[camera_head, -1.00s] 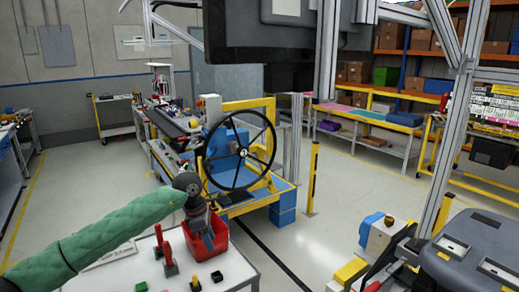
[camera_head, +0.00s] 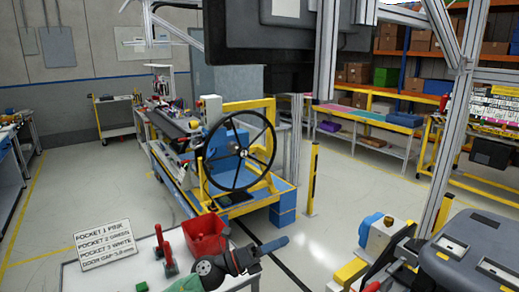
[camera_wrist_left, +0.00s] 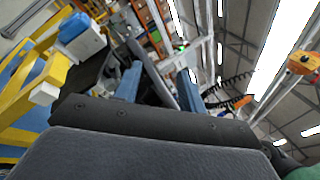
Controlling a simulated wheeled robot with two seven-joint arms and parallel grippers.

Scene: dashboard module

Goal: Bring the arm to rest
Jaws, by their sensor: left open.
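My left arm, in a green sleeve, comes in at the bottom of the head view. Its gripper (camera_head: 274,247) is beyond the right edge of the white cart, over the floor, and points to the right. In the left wrist view the two blue-grey fingers of my left gripper (camera_wrist_left: 160,85) stand apart with nothing between them. The wrist camera looks up at the ceiling lights, tilted. My right gripper is not in view.
The white cart (camera_head: 80,276) holds a red bin (camera_head: 207,245), red upright tools (camera_head: 170,262) and a pocket sign (camera_head: 105,245). A black steering wheel (camera_head: 240,150) stands behind. A grey case (camera_head: 475,250) is at the right. Floor (camera_head: 335,215) between is clear.

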